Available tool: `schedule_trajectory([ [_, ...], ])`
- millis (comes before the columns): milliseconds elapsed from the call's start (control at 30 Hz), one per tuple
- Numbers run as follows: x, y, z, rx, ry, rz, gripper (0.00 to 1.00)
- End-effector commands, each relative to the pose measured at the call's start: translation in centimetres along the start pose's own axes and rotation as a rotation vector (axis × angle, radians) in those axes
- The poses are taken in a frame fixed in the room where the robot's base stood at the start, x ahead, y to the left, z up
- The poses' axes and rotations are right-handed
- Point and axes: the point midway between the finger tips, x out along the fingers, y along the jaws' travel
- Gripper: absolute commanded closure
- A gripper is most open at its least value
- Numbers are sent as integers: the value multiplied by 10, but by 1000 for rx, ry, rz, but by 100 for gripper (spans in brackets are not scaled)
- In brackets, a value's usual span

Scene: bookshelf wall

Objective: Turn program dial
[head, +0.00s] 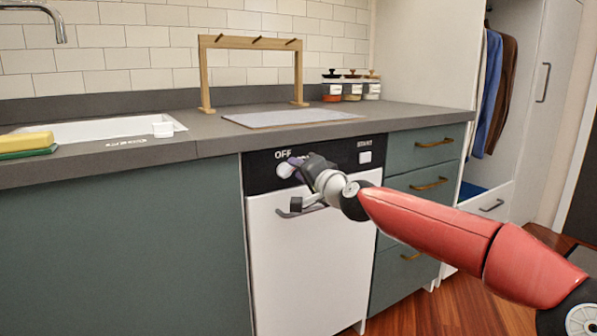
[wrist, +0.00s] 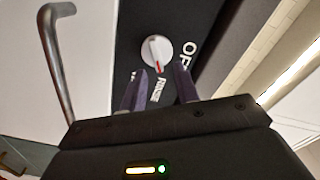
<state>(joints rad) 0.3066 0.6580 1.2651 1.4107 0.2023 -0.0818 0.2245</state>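The program dial (head: 285,170) is a round white knob on the black control panel of the white dishwasher (head: 310,265). In the wrist view the dial (wrist: 148,45) carries a red pointer mark, just beyond my fingertips. An "OFF" label and a label that seems to read "RINSE" lie around it. My gripper (head: 302,163) is at the panel, just right of the dial in the head view. In the wrist view its two purple fingers (wrist: 161,73) are apart with nothing between them. I cannot tell whether they touch the dial.
A start button (head: 365,157) sits right of my gripper on the panel. The grey dishwasher handle (head: 300,208) is just below my gripper; it also shows in the wrist view (wrist: 56,75). The countertop (head: 215,135) overhangs the panel. Drawers (head: 415,183) stand to the right.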

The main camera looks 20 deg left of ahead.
Motion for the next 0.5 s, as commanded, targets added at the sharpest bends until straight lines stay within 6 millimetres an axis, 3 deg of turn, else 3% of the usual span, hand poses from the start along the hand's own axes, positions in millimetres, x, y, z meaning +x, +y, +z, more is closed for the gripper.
schedule_trajectory([
  [300, -45, 2, 0, -4, 3, 2, 69],
  [500, -64, 2, 0, -1, 2, 2, 69],
])
